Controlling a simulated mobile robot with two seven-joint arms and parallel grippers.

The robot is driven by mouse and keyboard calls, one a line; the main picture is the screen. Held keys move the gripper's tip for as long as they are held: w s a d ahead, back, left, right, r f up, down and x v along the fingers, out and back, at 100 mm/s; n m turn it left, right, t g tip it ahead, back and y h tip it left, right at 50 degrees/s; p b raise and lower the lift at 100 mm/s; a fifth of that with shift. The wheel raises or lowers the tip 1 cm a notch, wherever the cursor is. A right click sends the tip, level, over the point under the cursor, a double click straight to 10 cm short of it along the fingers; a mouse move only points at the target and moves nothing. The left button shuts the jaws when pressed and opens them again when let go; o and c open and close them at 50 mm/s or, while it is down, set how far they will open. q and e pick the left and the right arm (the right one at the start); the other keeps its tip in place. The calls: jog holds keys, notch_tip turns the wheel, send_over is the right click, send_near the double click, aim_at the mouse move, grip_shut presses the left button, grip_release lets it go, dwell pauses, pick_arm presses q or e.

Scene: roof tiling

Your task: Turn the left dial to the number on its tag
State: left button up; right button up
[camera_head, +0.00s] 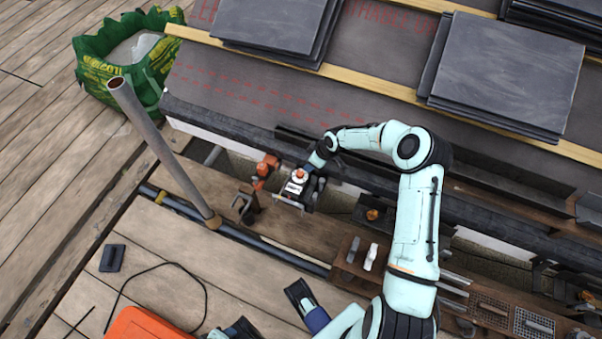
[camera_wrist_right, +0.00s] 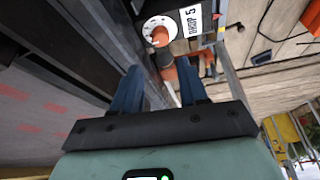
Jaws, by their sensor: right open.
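The left dial (camera_head: 298,175) sits on a small box by the roof edge in the head view. In the right wrist view it is a white marked disc (camera_wrist_right: 160,31) with an orange-red knob or pointer. Its tag (camera_wrist_right: 193,22) beside it reads DROP 5. My right gripper (camera_head: 314,165) reaches in at the dial from above right; its fingertips are hard to make out there. In the wrist view my right gripper (camera_wrist_right: 157,75) is open, nothing between its fingers, with the dial beyond the tips. Blue and black parts at the bottom edge may be my left gripper, cut off.
An orange clamp (camera_head: 264,172) stands just left of the dial box. A grey pole (camera_head: 160,150) leans further left, near a green bag (camera_head: 130,60). Slate stacks (camera_head: 505,70) lie on the roof. Another orange knob (camera_head: 373,214) is to the right, with tools (camera_head: 371,257) below.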

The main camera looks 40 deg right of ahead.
aim_at(300, 173)
jog(key=b+x, duration=0.3)
jog(key=x, duration=0.8)
jog(key=shift+f, duration=0.15)
pick_arm(q)
jog(key=w+a+f+t, duration=0.1)
jog(key=w+a+f, duration=0.1)
jog(key=w, duration=0.3)
jog(key=shift+a+f+t+y, duration=0.3)
jog(key=shift+f+y, duration=0.1)
jog(key=shift+f, duration=0.5)
jog(key=shift+w, duration=0.1)
pick_arm(e)
jog(key=c, duration=0.7)
